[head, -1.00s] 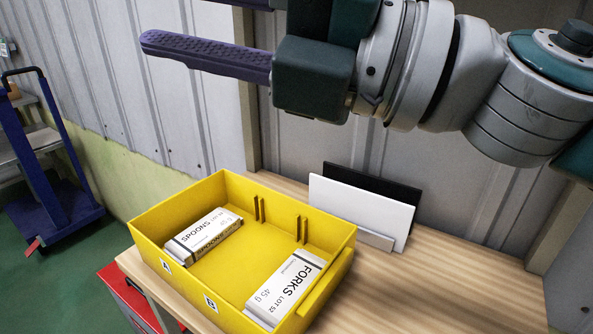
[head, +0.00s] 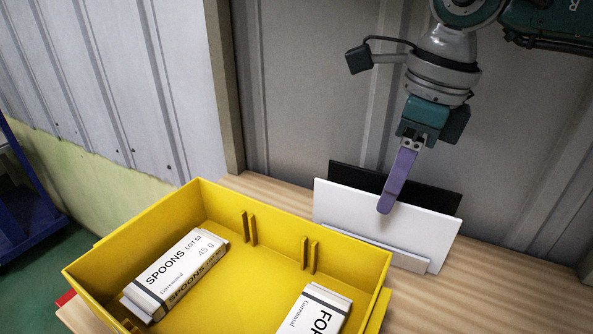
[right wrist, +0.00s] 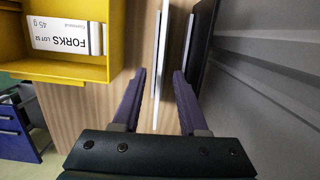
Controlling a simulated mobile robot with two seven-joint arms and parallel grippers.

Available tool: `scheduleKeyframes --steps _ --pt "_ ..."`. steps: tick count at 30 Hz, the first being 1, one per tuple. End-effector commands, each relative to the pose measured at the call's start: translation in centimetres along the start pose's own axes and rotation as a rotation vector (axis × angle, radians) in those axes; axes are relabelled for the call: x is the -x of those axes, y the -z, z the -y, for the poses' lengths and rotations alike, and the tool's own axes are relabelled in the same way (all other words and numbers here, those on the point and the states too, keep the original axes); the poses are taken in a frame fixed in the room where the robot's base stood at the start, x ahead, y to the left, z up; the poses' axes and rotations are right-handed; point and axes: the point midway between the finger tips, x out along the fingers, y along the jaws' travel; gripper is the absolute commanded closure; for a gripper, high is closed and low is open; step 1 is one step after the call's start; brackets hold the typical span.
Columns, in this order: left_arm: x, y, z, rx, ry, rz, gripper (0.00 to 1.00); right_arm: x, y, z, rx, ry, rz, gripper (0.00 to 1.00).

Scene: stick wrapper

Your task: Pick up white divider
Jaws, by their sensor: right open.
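The two fingers line up in the head view, so one hides the other. In the right wrist view my right gripper (right wrist: 160,76) is open, with pale upright edges between and beyond the fingertips. My left gripper is not in view.
A black panel (head: 350,175) stands right behind the white one. A low pale lip (head: 405,260) runs in front. The yellow bin (head: 225,205) holds a SPOONS box (head: 180,270) and a FORKS box (head: 318,310). Bare wooden table (head: 490,290) lies to the right.

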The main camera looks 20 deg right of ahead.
Motion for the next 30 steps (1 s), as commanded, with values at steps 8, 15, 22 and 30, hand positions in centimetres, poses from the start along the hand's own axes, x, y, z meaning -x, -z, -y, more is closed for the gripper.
scheduleKeyframes --steps 8,15,22,30 --pt "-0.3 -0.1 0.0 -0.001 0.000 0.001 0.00 -4.6 0.0 -0.1 -0.001 -0.003 -0.001 0.57" --pt "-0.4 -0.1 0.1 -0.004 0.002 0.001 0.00 -5.3 0.0 -0.1 0.001 -0.001 0.001 0.57" --pt "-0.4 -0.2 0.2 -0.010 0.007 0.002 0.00 -5.3 0.0 -0.1 0.001 -0.001 0.001 0.74" --pt "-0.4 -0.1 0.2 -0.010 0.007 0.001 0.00 -5.2 0.0 -0.1 0.000 -0.001 0.001 1.00"
